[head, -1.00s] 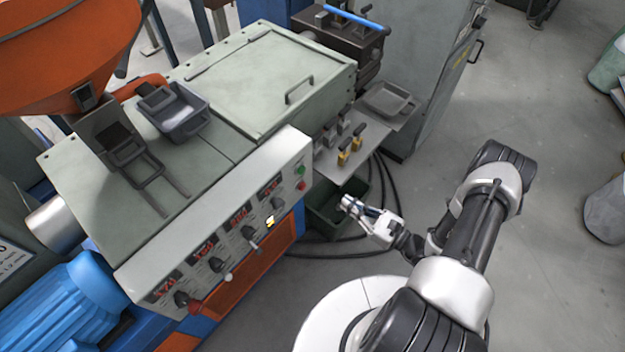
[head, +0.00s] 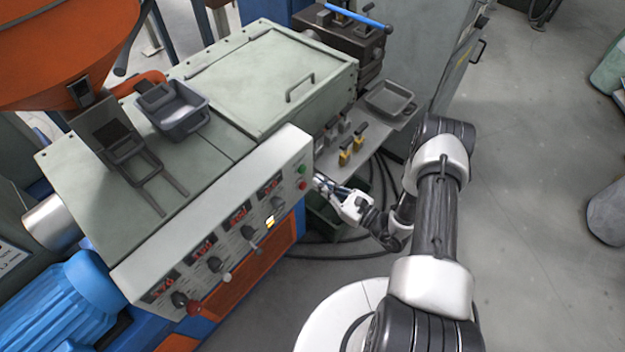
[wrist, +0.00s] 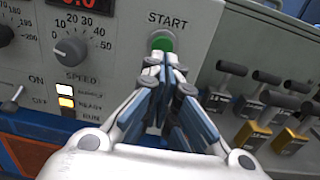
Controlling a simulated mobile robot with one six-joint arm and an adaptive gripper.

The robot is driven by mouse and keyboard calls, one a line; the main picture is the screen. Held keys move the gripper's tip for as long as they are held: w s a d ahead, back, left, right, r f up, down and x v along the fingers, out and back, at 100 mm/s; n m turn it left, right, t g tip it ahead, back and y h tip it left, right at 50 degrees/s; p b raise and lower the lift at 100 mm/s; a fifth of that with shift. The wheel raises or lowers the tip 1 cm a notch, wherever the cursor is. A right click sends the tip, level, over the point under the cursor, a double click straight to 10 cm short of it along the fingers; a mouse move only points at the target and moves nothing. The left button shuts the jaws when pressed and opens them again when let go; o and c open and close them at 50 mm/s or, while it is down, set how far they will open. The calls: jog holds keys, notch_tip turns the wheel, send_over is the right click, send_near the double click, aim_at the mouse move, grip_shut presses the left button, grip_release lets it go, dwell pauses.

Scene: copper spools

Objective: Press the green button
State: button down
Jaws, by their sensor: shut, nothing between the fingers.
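The green button (wrist: 161,42) sits under the word START on the grey control panel (wrist: 120,22) in the wrist view. It also shows in the head view as a small green dot (head: 301,169) at the panel's right end. My gripper (wrist: 166,62) is shut and empty, its fingertips over the lower part of the button in the wrist view. In the head view my gripper (head: 319,180) is close to the panel's right end, just beside the button. I cannot tell whether the fingertips touch the button.
A red button (head: 302,184) lies just below the green one. A speed knob (wrist: 72,49) and switches are to the left.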

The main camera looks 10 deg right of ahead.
aim_at(303, 172)
jog(key=shift+x, duration=1.8)
